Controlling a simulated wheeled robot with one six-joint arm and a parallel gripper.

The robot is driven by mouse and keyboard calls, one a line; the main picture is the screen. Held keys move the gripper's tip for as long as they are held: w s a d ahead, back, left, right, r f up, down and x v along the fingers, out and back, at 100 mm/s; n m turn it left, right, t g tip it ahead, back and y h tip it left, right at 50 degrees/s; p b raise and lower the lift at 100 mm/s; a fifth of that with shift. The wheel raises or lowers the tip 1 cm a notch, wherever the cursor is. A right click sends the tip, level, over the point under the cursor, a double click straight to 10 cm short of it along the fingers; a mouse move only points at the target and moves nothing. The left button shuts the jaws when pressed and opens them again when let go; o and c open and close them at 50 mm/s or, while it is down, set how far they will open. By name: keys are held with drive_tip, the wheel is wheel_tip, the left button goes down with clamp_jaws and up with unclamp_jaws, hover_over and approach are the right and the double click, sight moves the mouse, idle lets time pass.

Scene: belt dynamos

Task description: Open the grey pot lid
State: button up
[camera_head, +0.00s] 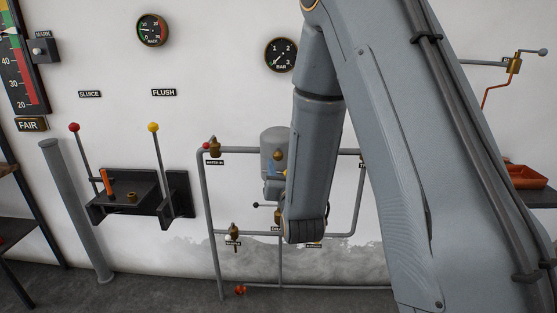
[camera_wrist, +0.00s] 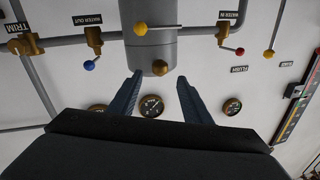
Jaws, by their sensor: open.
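The grey pot (camera_head: 274,137) hangs in the pipework on the white wall, partly hidden behind my arm in the head view. It also shows in the wrist view (camera_wrist: 154,52), upside down, with a brass knob (camera_wrist: 160,68) at its end and another yellowish ball (camera_wrist: 140,28) with a thin rod across its body. Nothing is between the fingers that I can tell is touched.
Pipes with small valves, such as a blue-knobbed one (camera_wrist: 90,65) and a red-knobbed one (camera_wrist: 239,51), flank the pot. A black bracket (camera_head: 130,200) with red and yellow levers stands left. Gauges (camera_head: 152,30) hang above.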

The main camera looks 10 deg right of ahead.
sight(279, 158)
drive_tip(key=w, duration=0.3)
drive_tip(key=w+p, duration=0.1)
drive_tip(key=w, duration=0.2)
drive_tip(key=shift+w+d, duration=0.2)
drive_tip(key=shift+w, duration=0.1)
drive_tip(key=shift+p, duration=0.3)
clamp_jaws()
